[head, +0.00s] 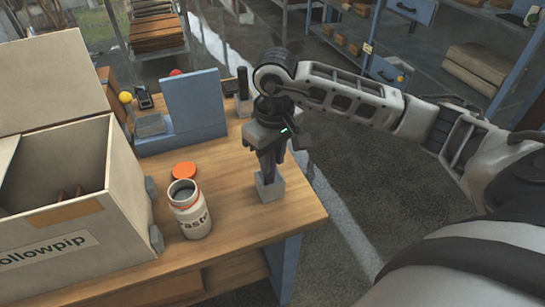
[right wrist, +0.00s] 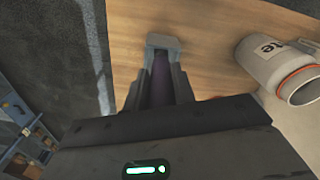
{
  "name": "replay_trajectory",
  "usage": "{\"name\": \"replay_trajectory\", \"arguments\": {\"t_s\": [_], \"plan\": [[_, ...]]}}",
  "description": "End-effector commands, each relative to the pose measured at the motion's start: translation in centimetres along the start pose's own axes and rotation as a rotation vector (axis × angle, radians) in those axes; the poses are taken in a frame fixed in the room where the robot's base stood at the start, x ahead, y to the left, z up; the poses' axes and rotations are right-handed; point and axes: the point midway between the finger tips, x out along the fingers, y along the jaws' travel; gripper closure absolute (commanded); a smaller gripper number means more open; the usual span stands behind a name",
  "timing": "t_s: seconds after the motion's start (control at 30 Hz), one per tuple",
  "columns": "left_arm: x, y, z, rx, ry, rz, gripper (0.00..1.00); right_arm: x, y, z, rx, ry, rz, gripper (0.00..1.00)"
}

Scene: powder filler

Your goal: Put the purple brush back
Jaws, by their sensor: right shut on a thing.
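My right gripper (head: 270,168) points down over the right end of the wooden table and is shut on the purple brush. The brush shows as a dark purple strip between the fingers in the right wrist view (right wrist: 160,80). A small grey block-shaped holder (head: 270,188) stands on the table directly below the fingertips; it also shows in the right wrist view (right wrist: 162,41). The brush's lower end meets or overlaps the holder in both views. I cannot tell whether it is inside it. My left gripper is not in view.
A white jar (head: 194,216) with dark lettering stands open left of the holder, its orange lid (head: 184,171) behind it. A large open cardboard box (head: 110,190) fills the left. A blue stand (head: 195,104) and a dark upright object (head: 243,84) stand at the back. The table's right edge is close.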

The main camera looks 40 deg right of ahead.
Motion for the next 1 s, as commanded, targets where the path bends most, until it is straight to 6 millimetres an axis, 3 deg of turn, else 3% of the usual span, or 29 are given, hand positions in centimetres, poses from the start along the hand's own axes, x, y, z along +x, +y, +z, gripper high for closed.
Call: {"name": "replay_trajectory", "arguments": {"t_s": [0.43, 0.47, 0.5, 0.53, 0.83, 1.0], "plan": [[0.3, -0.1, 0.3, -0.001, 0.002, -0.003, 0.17, 1.3, 0.0, 0.0, 0.000, 0.003, 0.001, 1.00], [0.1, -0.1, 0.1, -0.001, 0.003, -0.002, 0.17, 1.1, 0.0, 0.0, 0.000, 0.003, 0.001, 0.66], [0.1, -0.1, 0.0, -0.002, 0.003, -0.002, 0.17, 1.0, 0.0, 0.0, 0.000, 0.002, 0.001, 0.55], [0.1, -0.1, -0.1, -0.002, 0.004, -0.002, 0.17, 1.0, 0.0, 0.0, 0.000, 0.002, 0.001, 0.53], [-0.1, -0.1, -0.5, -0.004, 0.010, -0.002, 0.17, 0.8, 0.0, 0.0, 0.001, 0.002, 0.001, 0.53], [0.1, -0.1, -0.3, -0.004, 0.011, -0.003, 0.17, -0.9, 0.1, -0.1, 0.000, 0.008, 0.002, 0.53]]}}
